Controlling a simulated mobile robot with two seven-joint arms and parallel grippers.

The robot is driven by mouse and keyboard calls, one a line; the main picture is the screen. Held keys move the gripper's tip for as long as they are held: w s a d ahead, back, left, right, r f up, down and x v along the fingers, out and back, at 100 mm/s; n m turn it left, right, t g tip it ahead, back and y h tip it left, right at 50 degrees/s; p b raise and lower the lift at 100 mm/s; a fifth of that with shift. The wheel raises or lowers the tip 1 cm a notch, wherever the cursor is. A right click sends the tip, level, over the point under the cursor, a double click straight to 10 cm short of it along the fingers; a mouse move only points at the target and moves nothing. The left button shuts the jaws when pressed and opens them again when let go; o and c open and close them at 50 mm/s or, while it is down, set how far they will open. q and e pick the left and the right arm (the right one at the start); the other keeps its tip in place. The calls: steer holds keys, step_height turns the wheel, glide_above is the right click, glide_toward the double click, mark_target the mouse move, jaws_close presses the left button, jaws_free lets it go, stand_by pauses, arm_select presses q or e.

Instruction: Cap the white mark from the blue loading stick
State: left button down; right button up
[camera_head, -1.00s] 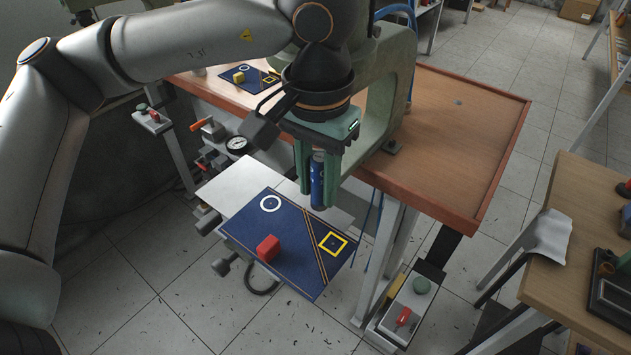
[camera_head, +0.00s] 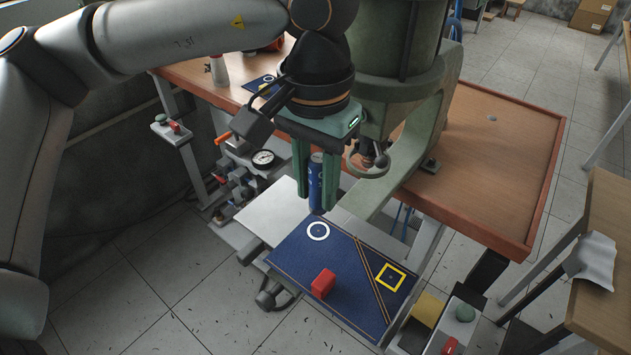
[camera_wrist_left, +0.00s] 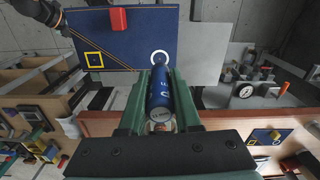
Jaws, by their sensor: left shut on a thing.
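The blue loading stick (camera_head: 316,187) is a blue cylinder with pale lettering, held upright between the fingers of my left gripper (camera_head: 315,180). The fingers are shut on it, and its lower end shows below them. The white mark (camera_head: 318,239) is a white ring on the dark blue mat (camera_head: 345,262), near its far-left corner. In the head view the stick's lower end appears just behind the ring, which is uncovered; its height above the mat is hard to tell. The wrist view shows the stick (camera_wrist_left: 160,102) pointing toward the ring (camera_wrist_left: 153,57). My right gripper is out of view.
A red block (camera_head: 323,283) and a yellow square outline (camera_head: 391,277) are on the mat, with diagonal orange lines between. A green press frame (camera_head: 420,150) stands close to the right of my left gripper. A pressure gauge (camera_head: 263,159) is to the left.

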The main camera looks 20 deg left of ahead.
mark_target(317, 211)
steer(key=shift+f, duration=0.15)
arm_select(q)
steer(key=shift+f+b, duration=0.3)
steer(key=shift+b, duration=0.1)
steer(key=shift+f+b, duration=0.6)
steer(key=shift+f, duration=0.05)
steer(key=shift+f+b, duration=0.65)
steer(key=shift+f, duration=0.35)
steer(key=shift+f+b, duration=0.15)
steer(key=shift+b, duration=0.2)
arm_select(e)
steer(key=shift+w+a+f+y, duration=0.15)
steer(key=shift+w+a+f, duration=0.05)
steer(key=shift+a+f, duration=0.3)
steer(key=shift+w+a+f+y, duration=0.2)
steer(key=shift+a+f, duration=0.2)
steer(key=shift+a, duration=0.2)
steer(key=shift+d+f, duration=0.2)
